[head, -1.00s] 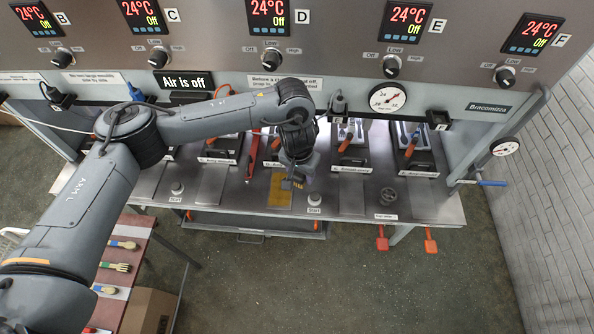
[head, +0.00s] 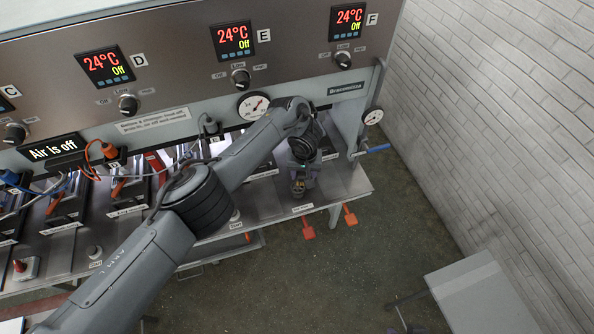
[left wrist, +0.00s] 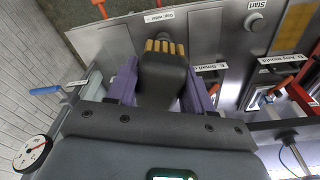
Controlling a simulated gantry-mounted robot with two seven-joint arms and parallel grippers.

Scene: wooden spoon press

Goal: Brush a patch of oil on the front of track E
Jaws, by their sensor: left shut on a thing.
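My left gripper (head: 300,180) is shut on a brush over the front right of the bench. In the left wrist view, the gripper's purple fingers (left wrist: 160,92) flank the brush's dark body (left wrist: 163,78), and its yellow bristles (left wrist: 165,47) point toward the bench's front edge. The bare metal front of track E (left wrist: 213,42) lies to the right of the brush in that view, and I see no oil on it. A yellow oil patch (left wrist: 293,28) shows on neighbouring track D. I cannot tell whether the bristles touch anything. My right gripper is not in view.
Controller E (head: 232,38) reads 24°C, Off. A round gauge (head: 253,105) sits behind my arm. Orange handles (head: 308,228) hang below the bench front. A start button (left wrist: 256,22) stands between tracks D and E. A grey table (head: 480,295) stands at lower right.

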